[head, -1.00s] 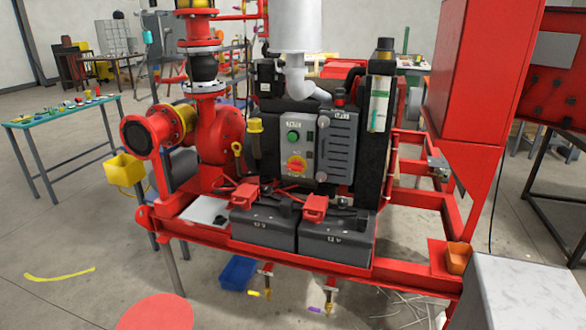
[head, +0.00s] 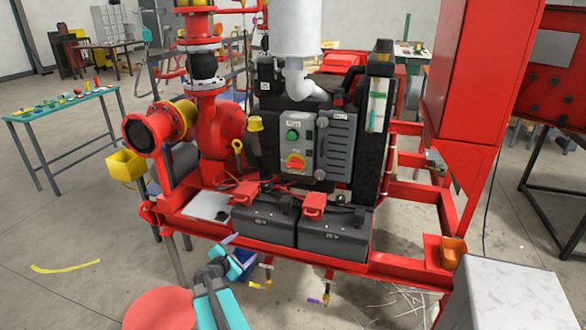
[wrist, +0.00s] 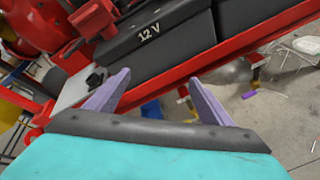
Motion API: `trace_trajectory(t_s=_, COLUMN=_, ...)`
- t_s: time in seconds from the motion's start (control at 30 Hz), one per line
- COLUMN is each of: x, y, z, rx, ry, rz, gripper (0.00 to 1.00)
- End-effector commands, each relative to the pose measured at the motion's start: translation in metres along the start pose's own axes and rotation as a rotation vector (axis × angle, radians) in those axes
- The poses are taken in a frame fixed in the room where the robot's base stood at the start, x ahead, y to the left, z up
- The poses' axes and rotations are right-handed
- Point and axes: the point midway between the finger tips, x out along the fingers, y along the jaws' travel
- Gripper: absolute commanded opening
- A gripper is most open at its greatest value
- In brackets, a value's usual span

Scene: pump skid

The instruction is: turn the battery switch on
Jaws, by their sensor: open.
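The knob is not in the wrist view.
Two black batteries (head: 262,220) with red terminal covers stand on the red skid frame (head: 365,266), between my gripper and the panel. The wrist view shows one battery marked 12 V (wrist: 160,36). A blue bin (head: 242,266) is behind my gripper. A grey block (head: 508,290) stands at right.

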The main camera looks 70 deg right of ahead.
Motion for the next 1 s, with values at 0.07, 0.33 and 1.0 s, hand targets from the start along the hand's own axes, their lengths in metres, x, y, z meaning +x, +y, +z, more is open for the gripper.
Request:
trace_trajectory(t_s=0.07, x=0.017, y=0.016, z=0.043, rx=-0.073, ry=-0.053, rz=0.037, gripper=0.75)
trace_trajectory(t_s=0.33, x=0.06, y=0.051, z=0.171, rx=-0.379, ry=-0.226, rz=0.126, gripper=0.75)
trace_trajectory(t_s=1.0, x=0.081, y=0.063, z=0.255, rx=-0.632, ry=-0.342, rz=0.148, gripper=0.75)
